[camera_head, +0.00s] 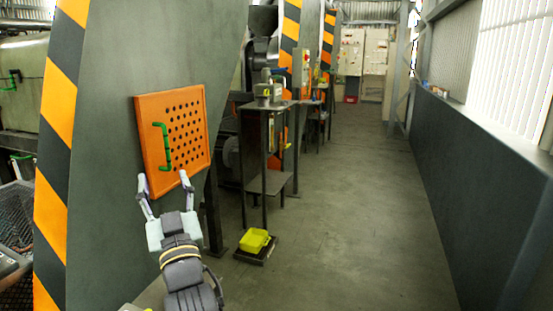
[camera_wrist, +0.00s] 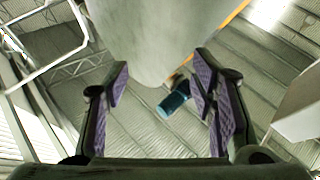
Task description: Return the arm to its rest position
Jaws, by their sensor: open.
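My gripper (camera_head: 165,182) is at the lower left of the head view, its two fingers spread apart with nothing between them. It is raised in front of an orange perforated panel (camera_head: 192,112) with a green handle (camera_head: 163,148), on a grey machine wall. The gap between the fingertips and the panel is hard to judge. In the wrist view the purple-padded fingers (camera_wrist: 160,85) stand wide apart. A large pale grey surface and the roof show beyond them, with a small blue-teal object (camera_wrist: 173,103) in the distance between the fingers.
A black-and-orange striped edge (camera_head: 62,110) borders the machine at left. The aisle floor (camera_head: 360,230) is clear. A dark low wall (camera_head: 470,180) runs along the right.

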